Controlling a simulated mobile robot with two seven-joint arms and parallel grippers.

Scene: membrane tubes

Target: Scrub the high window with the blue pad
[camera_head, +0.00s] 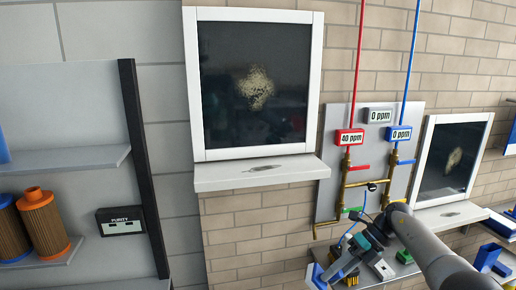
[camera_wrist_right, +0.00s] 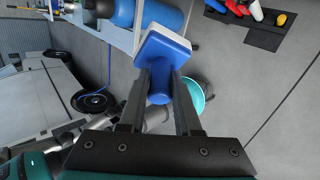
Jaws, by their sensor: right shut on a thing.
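The high window (camera_head: 222,60) has a white frame and dark glass, with a pale yellowish dirt patch (camera_head: 256,88) near its middle. A white sill (camera_head: 240,177) juts out below it. My right gripper (camera_head: 338,264) is low and to the right of this window, in front of the pipe panel. It is shut on the handle of the blue pad (camera_wrist_right: 163,45), which shows between the fingers in the right wrist view, with a pale layer on its far face. The blue pad's edge (camera_head: 318,277) also shows in the head view, apart from the glass. My left gripper is not in view.
A second, lower window (camera_head: 437,165) with a dirt patch is at the right. A panel (camera_head: 333,125) with red and blue pipes and ppm displays stands between the windows.

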